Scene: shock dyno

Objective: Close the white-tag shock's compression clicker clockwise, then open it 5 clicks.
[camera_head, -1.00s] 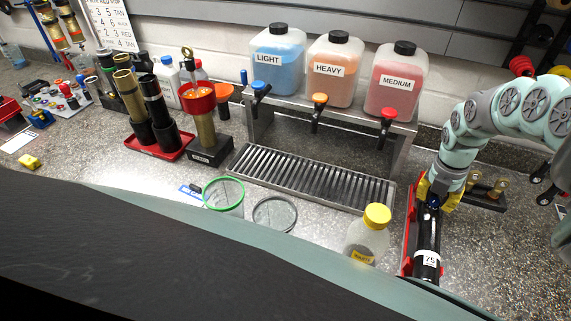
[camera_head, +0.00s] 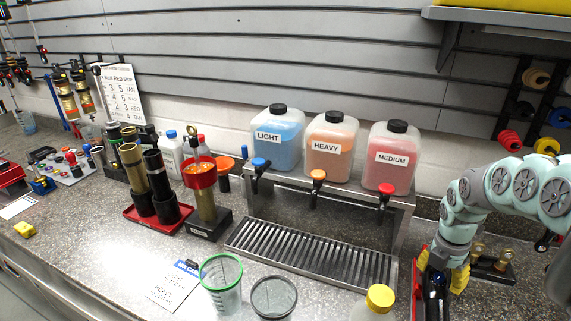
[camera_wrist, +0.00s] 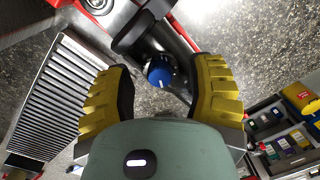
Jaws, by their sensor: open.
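A black shock (camera_head: 436,300) lies in a red cradle (camera_head: 416,290) at the bottom right of the head view, mostly cut off by the frame edge and covered by my gripper. I cannot make out a white tag on it now. In the wrist view a round blue knob (camera_wrist: 160,72) with a short white mark sits at the end of a dark body (camera_wrist: 172,42). My gripper (camera_wrist: 163,85) is open, its yellow-padded fingers on either side of the knob with gaps showing. In the head view my gripper (camera_head: 441,277) is over the shock's upper end.
A drip tray (camera_head: 310,252) with LIGHT, HEAVY and MEDIUM jugs stands left of my arm. A yellow-capped bottle (camera_head: 379,299) is close beside the cradle. Brass fittings on a black block (camera_head: 492,268) sit just right of my gripper. Two black-and-gold shocks (camera_head: 150,180) stand upright in a red tray.

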